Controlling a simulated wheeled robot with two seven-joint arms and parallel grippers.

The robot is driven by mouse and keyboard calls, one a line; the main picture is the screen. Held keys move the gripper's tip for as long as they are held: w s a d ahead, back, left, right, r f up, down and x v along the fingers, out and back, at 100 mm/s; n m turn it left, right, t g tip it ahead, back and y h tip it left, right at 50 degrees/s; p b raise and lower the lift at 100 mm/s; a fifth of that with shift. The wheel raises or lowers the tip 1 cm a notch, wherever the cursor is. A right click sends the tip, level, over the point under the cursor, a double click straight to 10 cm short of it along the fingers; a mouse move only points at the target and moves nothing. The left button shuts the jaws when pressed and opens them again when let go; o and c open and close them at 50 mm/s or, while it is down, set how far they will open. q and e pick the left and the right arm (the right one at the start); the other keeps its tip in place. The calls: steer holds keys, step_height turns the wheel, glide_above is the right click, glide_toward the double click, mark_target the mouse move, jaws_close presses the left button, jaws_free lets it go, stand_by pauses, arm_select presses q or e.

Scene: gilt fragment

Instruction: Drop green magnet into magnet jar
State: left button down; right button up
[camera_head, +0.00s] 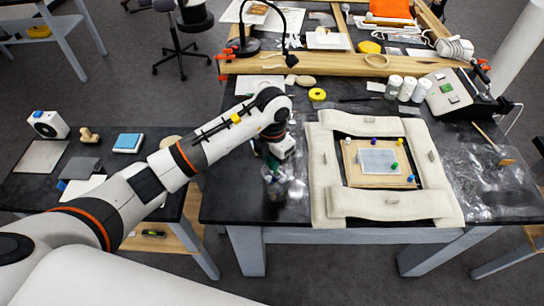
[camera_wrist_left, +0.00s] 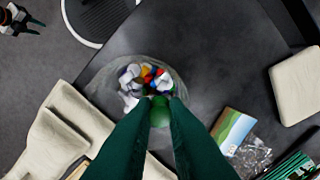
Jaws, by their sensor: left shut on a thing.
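My left gripper (camera_head: 273,165) points down over the near left part of the dark table. Its long dark green fingers also fill the lower middle of the left wrist view (camera_wrist_left: 160,115). They are shut on a round green magnet (camera_wrist_left: 160,110) at the fingertips. The clear magnet jar (camera_wrist_left: 178,72) is below the fingertips and holds several white, red, blue and orange magnets. The green magnet overlaps the jar's near side in this view; its height over the jar cannot be told. In the head view the jar (camera_head: 269,179) is partly hidden by the gripper.
Pale padded bolsters (camera_head: 323,174) frame a board (camera_head: 354,177) with several small coloured magnets, right of the jar. White bottles (camera_head: 407,89) and a yellow tape roll (camera_head: 317,95) stand farther back. What looks like my right gripper (camera_wrist_left: 18,20) shows at the wrist view's corner.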

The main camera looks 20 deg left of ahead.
steer(key=shift+a, duration=0.15)
arm_select(q)
steer(key=c, duration=1.4)
jaws_free()
steer(key=shift+o, duration=0.2)
arm_select(e)
steer(key=shift+s+a, duration=0.15)
steer(key=shift+a, duration=0.15)
arm_select(q)
steer(key=shift+r, duration=0.1)
